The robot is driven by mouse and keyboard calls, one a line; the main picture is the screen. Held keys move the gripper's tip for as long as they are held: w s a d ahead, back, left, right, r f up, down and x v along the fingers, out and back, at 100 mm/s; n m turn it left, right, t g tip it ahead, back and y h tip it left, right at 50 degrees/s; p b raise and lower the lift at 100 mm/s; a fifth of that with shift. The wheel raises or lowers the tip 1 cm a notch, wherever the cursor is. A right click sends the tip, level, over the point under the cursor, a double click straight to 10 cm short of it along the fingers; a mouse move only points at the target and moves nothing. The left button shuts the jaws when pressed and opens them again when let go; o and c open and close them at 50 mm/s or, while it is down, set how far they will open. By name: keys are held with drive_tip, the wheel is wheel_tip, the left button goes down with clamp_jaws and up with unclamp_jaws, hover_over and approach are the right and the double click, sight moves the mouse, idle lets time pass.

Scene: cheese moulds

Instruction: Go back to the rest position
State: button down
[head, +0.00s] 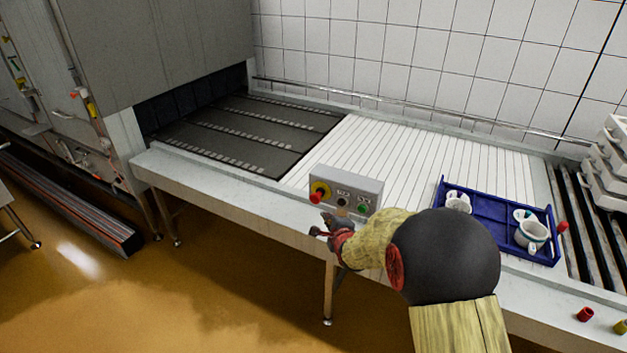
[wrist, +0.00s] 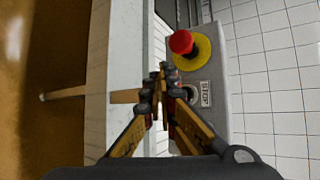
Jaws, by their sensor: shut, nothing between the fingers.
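My gripper (wrist: 162,75) is shut and empty in the wrist view, its fingertips together in front of the grey control box (wrist: 222,105). In the head view my gripper (head: 318,231) is at the front edge of the conveyor table, just below and in front of the control box (head: 352,184). I cannot tell whether the fingertips touch the box. The box carries a red emergency button on a yellow disc (head: 319,192), a button by a label reading STOP (wrist: 205,93), and a green button (head: 363,208). My arm hides part of the table's front edge.
A blue tray (head: 483,236) with white moulds (head: 531,233) stands on the white slatted conveyor (head: 400,150), right of my arm. Stacked white crates (head: 608,165) are at the far right. A red cap (head: 585,314) lies at the front right. Open floor (head: 200,290) is at left.

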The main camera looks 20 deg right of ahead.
drive_tip(key=s+f+n+g, duration=0.3)
drive_tip(key=s+f+n, duration=0.3)
drive_tip(key=f, duration=0.1)
drive_tip(key=s+a+n+g+y, duration=0.1)
drive_tip(key=s+a+n+g, duration=0.25)
drive_tip(key=s+n, duration=0.4)
drive_tip(key=s+a+r+n+y, duration=0.1)
drive_tip(key=s+a+r+n, duration=0.4)
drive_tip(key=s+r, duration=0.6)
drive_tip(key=s+a+r+n, duration=0.5)
drive_tip(key=s+a+r, duration=0.4)
drive_tip(key=s+r, duration=0.3)
wheel_tip(320, 180, up, 2)
drive_tip(key=shift+s+g+y, duration=0.2)
drive_tip(key=shift+g+y, duration=0.15)
drive_tip(key=shift+y, duration=0.05)
drive_tip(key=shift+n, duration=0.25)
